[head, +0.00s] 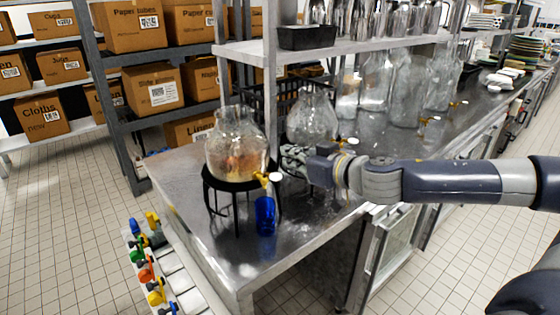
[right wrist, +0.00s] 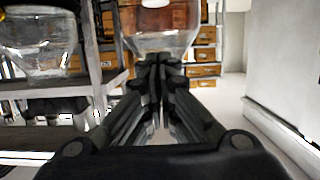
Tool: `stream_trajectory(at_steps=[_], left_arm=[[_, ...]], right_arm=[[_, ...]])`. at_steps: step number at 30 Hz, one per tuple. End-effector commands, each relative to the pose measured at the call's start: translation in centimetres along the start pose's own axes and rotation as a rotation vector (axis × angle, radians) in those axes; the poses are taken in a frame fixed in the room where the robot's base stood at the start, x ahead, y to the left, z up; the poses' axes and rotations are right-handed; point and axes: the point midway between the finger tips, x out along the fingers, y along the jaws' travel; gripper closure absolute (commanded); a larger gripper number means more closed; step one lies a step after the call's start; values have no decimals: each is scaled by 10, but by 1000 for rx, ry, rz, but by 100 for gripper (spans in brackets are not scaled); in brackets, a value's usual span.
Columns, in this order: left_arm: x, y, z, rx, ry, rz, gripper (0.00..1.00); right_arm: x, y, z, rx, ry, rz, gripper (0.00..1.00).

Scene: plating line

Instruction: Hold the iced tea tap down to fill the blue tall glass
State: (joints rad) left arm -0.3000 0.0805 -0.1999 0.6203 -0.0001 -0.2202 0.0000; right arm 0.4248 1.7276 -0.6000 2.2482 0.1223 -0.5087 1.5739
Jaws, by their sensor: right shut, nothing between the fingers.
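The iced tea dispenser is a glass jar (head: 237,150) with amber liquid low inside, on a black stand (head: 234,186) near the counter's left end. Its yellow tap (head: 263,178) with a pale handle (head: 275,177) points to the front. The blue tall glass (head: 265,216) stands upright below the tap; its contents cannot be made out. My right gripper (head: 287,158) reaches in from the right, shut and empty, just right of and above the tap handle in the picture. Contact is not visible. In the right wrist view the closed fingers (right wrist: 160,62) point toward a jar. My left gripper is not in view.
A second glass jar (head: 311,118) stands behind my right gripper, with more jars (head: 408,90) further right along the steel counter (head: 190,190). A shelf (head: 350,45) with metal jugs hangs above. The counter left of the stand is bare.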

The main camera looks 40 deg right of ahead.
Motion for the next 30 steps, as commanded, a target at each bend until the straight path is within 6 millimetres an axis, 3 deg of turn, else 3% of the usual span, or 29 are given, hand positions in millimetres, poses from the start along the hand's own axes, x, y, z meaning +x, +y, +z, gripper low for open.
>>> stream_trajectory(at_steps=[14, 15, 18, 30], left_arm=[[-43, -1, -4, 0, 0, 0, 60], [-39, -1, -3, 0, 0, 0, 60], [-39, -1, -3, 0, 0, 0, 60], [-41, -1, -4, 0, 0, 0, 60]], right_arm=[[46, -2, -4, 5, 0, -2, 100], [48, -1, 9, 0, -5, 0, 100], [50, 0, 22, -1, -4, 0, 100], [55, 0, 39, 0, -1, 0, 100]])
